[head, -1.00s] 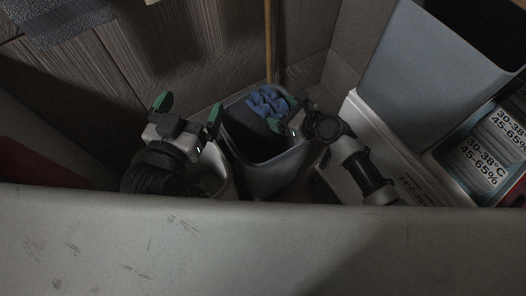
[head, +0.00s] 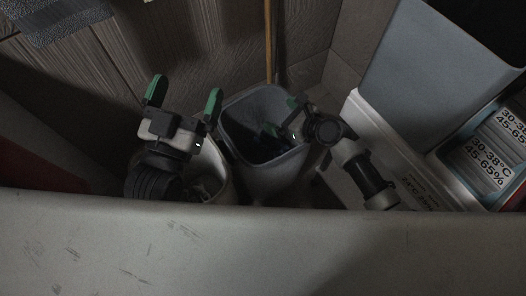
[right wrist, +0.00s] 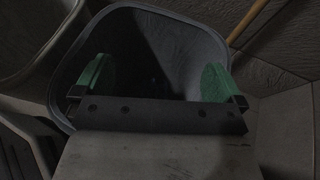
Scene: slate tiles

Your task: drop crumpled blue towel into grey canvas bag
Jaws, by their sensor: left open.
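The grey canvas bag (head: 262,182) stands open in the middle of the head view. Its dark inside and far wall (right wrist: 185,35) show in the right wrist view. My right gripper (head: 282,117) is over the bag's mouth. In the right wrist view its green fingers (right wrist: 156,80) are wide apart with nothing between them. The blue towel is not clearly visible; the bag's inside is too dark to tell what lies at the bottom. My left gripper (head: 184,97) is open and empty, left of the bag.
A pale container (head: 216,180) stands close left of the bag, partly hidden by my left arm. A wooden stick (head: 268,45) rises behind the bag. At right are a large grey-blue bin (head: 425,70) and a labelled box (head: 490,160). A pale ledge (head: 260,250) crosses the front.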

